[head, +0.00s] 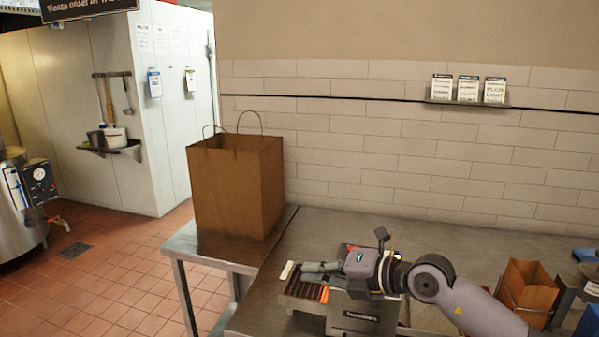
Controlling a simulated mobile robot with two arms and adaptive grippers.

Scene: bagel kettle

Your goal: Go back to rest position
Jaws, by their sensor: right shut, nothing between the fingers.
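My right arm comes in from the right, and my right gripper (312,271) points left above a small metal conveyor toaster (355,316) on the steel counter. Its grey fingers lie close together over the toaster's left end with nothing seen between them. My wrist hides part of the toaster's top. I cannot tell whether the fingers touch the toaster. My left gripper is not in view.
A tall brown paper bag (236,186) stands on the side table (205,246) at the left. A smaller open paper bag (527,293) is on the counter at the right. The counter (330,228) behind my arm is clear up to the tiled wall.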

